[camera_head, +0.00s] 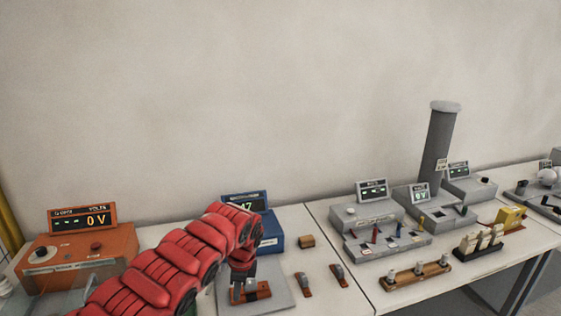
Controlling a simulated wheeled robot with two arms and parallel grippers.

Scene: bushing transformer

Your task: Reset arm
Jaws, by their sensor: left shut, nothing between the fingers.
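My left arm, with red padded links, comes in from the lower left and reaches over the left part of the table. My left gripper (237,295) points down at its end, over a grey plate (272,285) with an orange-brown piece on it. The gripper is small in the view and shows shut, with nothing seen between its fingers. I cannot tell whether the fingertips touch the piece on the plate. My right gripper does not show.
An orange device (112,246) with a display stands at the left. A blue device (268,230) stands behind my arm. Two small switches (340,275) lie right of the plate. Grey instruments (372,216) and a tall grey column (437,145) stand farther right. The wall closes off the back.

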